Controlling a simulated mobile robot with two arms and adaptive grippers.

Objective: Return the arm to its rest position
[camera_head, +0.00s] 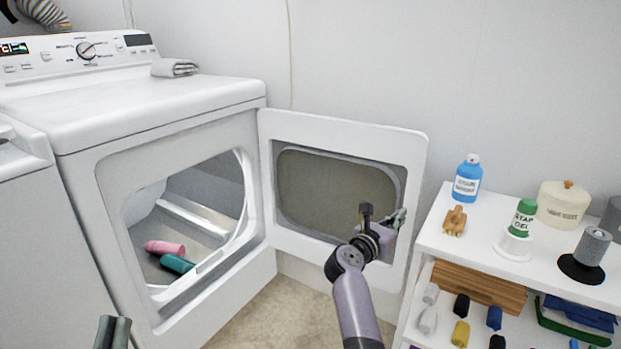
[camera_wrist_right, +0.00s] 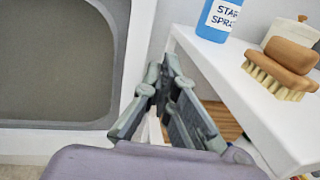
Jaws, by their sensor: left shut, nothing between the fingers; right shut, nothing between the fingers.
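My right gripper (camera_head: 398,216) is shut and empty in front of the right part of the open dryer door (camera_head: 413,160); whether it touches the door I cannot tell. In the right wrist view the gripper (camera_wrist_right: 166,75) shows near the middle, between the door (camera_wrist_right: 70,137) and a white shelf unit. My left gripper (camera_head: 113,330) is shut and empty at the lower left edge of the head view, in front of the dryer (camera_head: 75,190); most of it is cut off. A pink roll (camera_head: 165,248) and a teal roll (camera_head: 178,263) lie inside the drum.
The white shelf unit (camera_head: 435,228) at the right carries a blue spray bottle (camera_head: 467,180), a wooden brush (camera_head: 455,221), a green-capped bottle (camera_head: 523,218) and a cream canister (camera_head: 563,203). Bare floor (camera_head: 255,318) shows below the door.

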